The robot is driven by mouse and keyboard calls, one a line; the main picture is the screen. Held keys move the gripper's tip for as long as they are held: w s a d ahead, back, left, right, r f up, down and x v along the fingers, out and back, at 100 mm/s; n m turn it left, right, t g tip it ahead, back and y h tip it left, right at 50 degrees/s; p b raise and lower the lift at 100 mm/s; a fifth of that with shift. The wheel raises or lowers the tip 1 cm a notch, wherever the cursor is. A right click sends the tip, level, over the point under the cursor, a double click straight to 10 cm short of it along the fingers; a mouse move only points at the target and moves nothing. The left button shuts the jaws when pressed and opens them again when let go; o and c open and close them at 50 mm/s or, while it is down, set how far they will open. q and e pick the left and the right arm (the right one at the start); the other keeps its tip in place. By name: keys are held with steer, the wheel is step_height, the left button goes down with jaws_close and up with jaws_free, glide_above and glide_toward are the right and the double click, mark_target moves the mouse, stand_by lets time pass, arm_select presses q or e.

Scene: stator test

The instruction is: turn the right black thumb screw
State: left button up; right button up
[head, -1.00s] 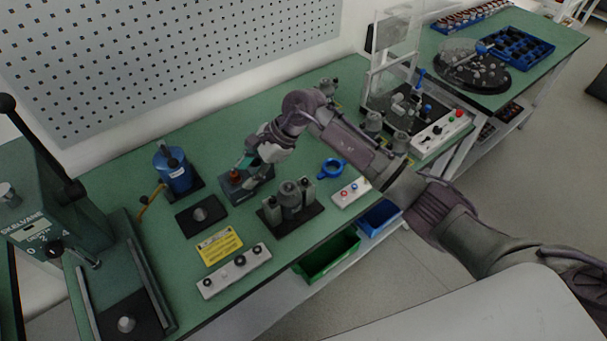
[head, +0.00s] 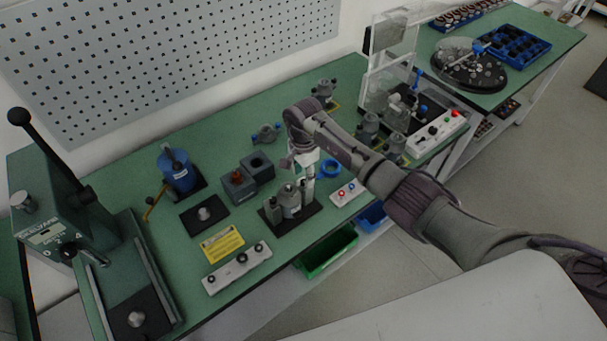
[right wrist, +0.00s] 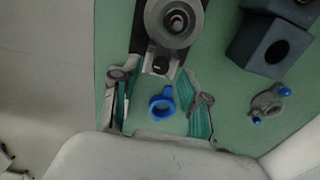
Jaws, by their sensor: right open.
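The grey round stator fixture (head: 290,203) stands on a black base plate on the green bench, with a post on each side. It also shows at the top of the right wrist view (right wrist: 176,20). A black thumb screw (right wrist: 160,65) sits on the post nearest my gripper there; in the head view my gripper largely covers it. My right gripper (head: 308,178) points down over the right side of the fixture. Its fingers (right wrist: 160,103) are open and empty, apart from the screw, with teal inner pads. My left gripper is not in view.
A white panel with black knobs (head: 237,268) and a yellow label (head: 222,245) are at front left.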

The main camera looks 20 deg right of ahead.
mark_target(303, 184)
steer(key=shift+f, duration=1.3)
steer(key=shift+w, duration=0.1)
jaws_close()
